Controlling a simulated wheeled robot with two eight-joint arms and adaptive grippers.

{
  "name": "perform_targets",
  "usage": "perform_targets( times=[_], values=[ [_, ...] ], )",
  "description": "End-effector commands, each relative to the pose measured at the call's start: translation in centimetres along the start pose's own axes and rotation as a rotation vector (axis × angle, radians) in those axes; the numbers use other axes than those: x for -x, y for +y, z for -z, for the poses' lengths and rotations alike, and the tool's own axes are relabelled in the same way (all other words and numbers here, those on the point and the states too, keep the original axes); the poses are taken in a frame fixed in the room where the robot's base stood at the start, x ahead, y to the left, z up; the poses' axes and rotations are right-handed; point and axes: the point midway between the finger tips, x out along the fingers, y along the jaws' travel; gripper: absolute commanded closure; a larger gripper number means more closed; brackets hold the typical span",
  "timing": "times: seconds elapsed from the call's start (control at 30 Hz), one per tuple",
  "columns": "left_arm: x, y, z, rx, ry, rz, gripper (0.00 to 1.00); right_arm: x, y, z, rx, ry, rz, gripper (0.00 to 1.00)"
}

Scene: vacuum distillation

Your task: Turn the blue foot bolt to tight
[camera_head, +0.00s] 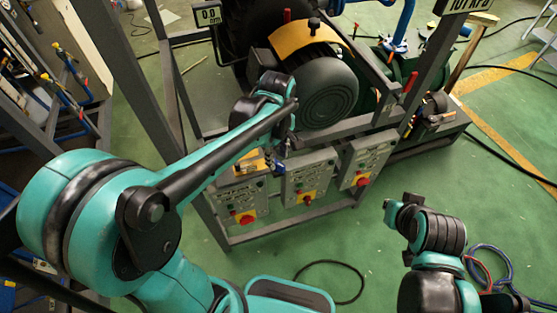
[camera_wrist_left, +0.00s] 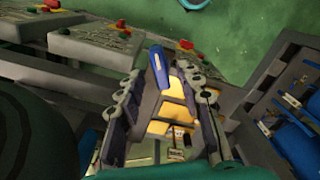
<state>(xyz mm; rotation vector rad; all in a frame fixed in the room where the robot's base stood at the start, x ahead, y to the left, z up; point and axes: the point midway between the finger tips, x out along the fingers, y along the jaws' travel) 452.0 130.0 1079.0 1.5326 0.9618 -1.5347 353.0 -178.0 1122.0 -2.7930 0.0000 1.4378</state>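In the left wrist view, the blue foot bolt (camera_wrist_left: 158,68) shows as a slim blue handle, tilted, at the far end of a yellow-and-grey fitting. My left gripper (camera_wrist_left: 160,92) is open, one finger on each side of the fitting. The blue handle lies between the finger tips, and I cannot tell whether either finger touches it. In the head view, my left gripper (camera_head: 279,155) reaches down beside a small blue part (camera_head: 280,167) at the frame's top edge, and my arm partly hides it. My right arm shows at lower right, but its finger state cannot be made out.
Grey control boxes (camera_head: 307,180) with red knobs line the front of the metal frame. A large dark round motor (camera_head: 327,92) with a yellow cover (camera_head: 303,38) sits behind them. Cables (camera_head: 345,273) lie on the green floor, which is otherwise open in front.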

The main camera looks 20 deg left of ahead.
Motion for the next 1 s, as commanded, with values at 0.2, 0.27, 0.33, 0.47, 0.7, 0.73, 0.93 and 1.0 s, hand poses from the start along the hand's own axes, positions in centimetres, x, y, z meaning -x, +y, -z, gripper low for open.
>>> perform_targets(
  times=[0.2, 0.27, 0.33, 0.47, 0.7, 0.73, 0.93, 1.0],
  values=[
    [-2.2, 0.0, 0.0, -0.001, 0.000, -0.001, 0.64, -0.5, 0.0, -0.3, 0.000, 0.000, 0.000, 1.00],
    [-2.3, 0.0, 0.0, -0.001, 0.000, -0.001, 0.64, -0.5, 0.0, -0.4, 0.000, 0.000, 0.000, 1.00],
    [-2.4, 0.0, 0.0, -0.001, 0.000, -0.001, 0.64, -0.5, 0.0, -0.3, 0.000, 0.000, 0.000, 1.00],
    [-2.3, 0.0, 0.0, -0.001, 0.000, -0.001, 0.64, -0.5, 0.0, -0.3, 0.000, 0.000, 0.000, 1.00],
    [-2.3, 0.0, 0.0, -0.001, 0.000, -0.001, 1.00, -0.5, 0.0, -0.3, 0.000, 0.000, 0.000, 1.00],
    [-2.3, 0.0, 0.0, -0.001, 0.000, -0.001, 1.00, -0.5, 0.0, -0.3, 0.000, 0.000, 0.000, 1.00],
    [-2.3, 0.0, 0.0, -0.010, 0.000, -0.001, 1.00, -0.5, 0.0, -0.3, 0.000, 0.000, 0.000, 1.00],
    [-2.3, 0.0, 0.0, -0.023, 0.000, -0.001, 1.00, -0.5, 0.0, -0.3, 0.000, 0.000, 0.000, 1.00]
  ],
)
